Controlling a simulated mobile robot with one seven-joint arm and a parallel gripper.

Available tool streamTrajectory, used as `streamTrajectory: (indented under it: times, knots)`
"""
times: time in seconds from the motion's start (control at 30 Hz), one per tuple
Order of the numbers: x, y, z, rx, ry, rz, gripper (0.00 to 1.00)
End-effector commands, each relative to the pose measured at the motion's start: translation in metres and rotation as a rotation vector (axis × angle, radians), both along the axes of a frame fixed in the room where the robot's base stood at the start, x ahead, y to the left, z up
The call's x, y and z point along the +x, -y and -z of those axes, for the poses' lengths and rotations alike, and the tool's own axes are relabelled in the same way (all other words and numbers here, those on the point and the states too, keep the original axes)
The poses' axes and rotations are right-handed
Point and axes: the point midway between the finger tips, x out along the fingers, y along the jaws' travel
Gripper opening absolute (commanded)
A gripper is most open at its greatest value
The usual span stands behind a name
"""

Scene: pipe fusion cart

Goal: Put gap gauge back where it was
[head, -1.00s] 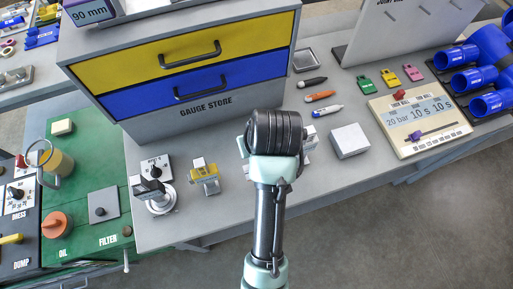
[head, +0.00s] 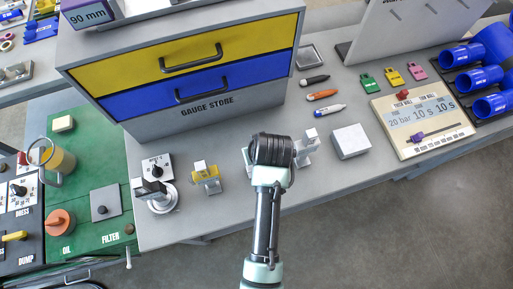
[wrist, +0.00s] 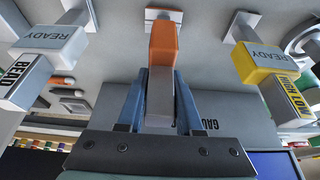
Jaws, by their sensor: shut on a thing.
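The gap gauge appears to be the piece with an orange block (wrist: 164,45) and a grey block (wrist: 159,98), seen in the wrist view. My gripper (wrist: 160,78) is shut on its grey part, one blue finger on each side. The orange end points away from the gripper, towards a small pale plate (wrist: 163,14) on the bench; I cannot tell whether they touch. In the head view my wrist hides the gauge and the fingers, which are over the bench front between the yellow gauge and the white gauge.
The yellow gauge (head: 206,178) and white gauge (head: 305,148) stand close on either side. A pale block (head: 350,141) is further right. A dial with a black lever (head: 157,190) is left. The gauge store drawers (head: 200,75) rise behind.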

Motion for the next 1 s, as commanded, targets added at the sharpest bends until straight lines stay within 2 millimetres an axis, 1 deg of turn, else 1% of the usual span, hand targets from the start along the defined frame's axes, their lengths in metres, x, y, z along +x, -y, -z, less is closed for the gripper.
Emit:
streamTrajectory:
  times: [0.23,0.33,0.37,0.4,0.5,0.77,0.9,1.0]
  knots:
    - [0.001,0.0,0.0,0.0,0.002,0.0,0.0]
    - [0.001,0.0,0.003,0.001,0.002,0.0,0.0]
    - [0.0,0.0,0.003,0.0,0.0,0.0,0.4]
    - [0.0,0.0,0.003,0.0,0.0,0.0,0.47]
    - [0.0,0.0,0.003,0.0,0.0,0.0,0.65]
    - [0.0,0.0,0.002,0.0,0.001,0.0,0.65]
    - [-0.001,0.0,-0.004,0.0,0.003,0.0,0.65]
    - [-0.004,0.002,-0.015,0.0,0.004,0.0,0.65]
